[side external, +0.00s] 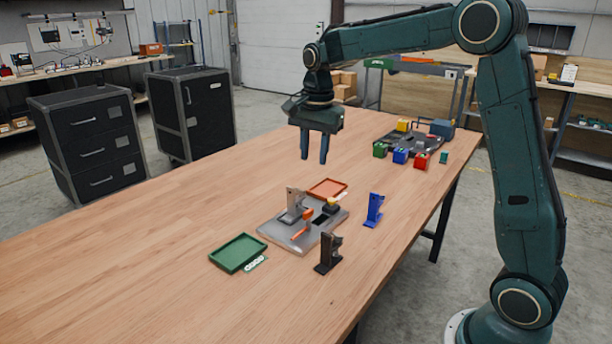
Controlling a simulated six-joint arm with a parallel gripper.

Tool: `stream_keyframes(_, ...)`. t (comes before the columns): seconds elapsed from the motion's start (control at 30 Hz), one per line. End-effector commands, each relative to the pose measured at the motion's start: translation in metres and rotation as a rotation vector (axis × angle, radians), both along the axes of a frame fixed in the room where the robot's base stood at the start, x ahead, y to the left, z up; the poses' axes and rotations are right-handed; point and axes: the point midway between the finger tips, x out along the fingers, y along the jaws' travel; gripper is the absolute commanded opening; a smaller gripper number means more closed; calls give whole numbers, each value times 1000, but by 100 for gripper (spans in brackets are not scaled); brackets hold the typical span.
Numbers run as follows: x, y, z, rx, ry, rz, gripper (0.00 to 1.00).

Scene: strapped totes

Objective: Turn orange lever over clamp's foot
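An orange lever (302,232) with an orange block-like end lies low on a grey base plate (292,246), near a grey upright bracket (293,202). A small dark part with a yellow top (331,206) sits on the plate to the lever's right. I cannot tell which part is the clamp's foot at this size. My gripper (314,161) points down above the table, behind and well above the plate. Its two fingers are apart with nothing between them.
A green tray (238,254) lies left of the plate and an orange-red tray (327,188) behind it. A black bracket (329,254) stands in front, a blue bracket (375,211) to the right. Farther back are green, blue and red blocks (400,155). The table's left is clear.

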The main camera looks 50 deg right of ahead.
Motion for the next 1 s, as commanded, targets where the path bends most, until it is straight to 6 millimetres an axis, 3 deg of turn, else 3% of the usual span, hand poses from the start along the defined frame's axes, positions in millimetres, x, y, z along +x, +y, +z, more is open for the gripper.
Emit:
stream_keyframes(0.1, 17, -11, -16, 10, 31, -95, 31)
stream_keyframes(0.3, 31, -21, -31, 18, 56, -186, 31)
stream_keyframes(0.73, 33, -22, -38, 19, 60, -201, 31)
stream_keyframes(1.0, 32, -22, -64, 19, 63, -200, 31)
